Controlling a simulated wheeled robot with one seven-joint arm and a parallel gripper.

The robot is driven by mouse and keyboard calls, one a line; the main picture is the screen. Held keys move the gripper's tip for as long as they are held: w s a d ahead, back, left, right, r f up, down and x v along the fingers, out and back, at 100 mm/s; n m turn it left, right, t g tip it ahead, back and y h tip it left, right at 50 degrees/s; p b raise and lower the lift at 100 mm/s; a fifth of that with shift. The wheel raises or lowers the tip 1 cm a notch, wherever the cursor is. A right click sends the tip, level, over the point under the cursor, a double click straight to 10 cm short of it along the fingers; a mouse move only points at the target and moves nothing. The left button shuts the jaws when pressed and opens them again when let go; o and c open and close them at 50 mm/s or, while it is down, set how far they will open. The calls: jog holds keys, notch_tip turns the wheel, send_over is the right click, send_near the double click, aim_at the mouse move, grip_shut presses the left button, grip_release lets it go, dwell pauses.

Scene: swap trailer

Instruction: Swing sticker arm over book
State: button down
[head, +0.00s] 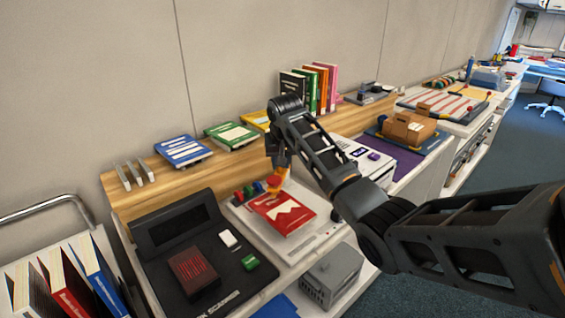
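A red book (284,213) with a white design on its cover lies flat on a white flat station (308,241). Just behind its far left edge is a small orange-red piece (273,183), which may be part of the sticker arm; its pivot and full shape are hard to make out. My gripper (279,168) points down just above this piece, at the far edge of the book. The fingers are small and dark here, so I cannot tell whether they touch the piece or are open or shut.
Small colored pieces (247,191) stand left of the book. A black station (196,264) with a dark red block is further left. Blue (183,150) and green (232,134) books lie on the wooden shelf behind. A cardboard box (409,128) sits to the right.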

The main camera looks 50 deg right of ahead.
jog(key=shift+w, duration=0.1)
jog(key=c, duration=0.9)
grip_release()
jog(key=shift+o, duration=0.2)
jog(key=v, duration=0.8)
jog(key=shift+b, duration=0.4)
jog(key=shift+f, duration=0.1)
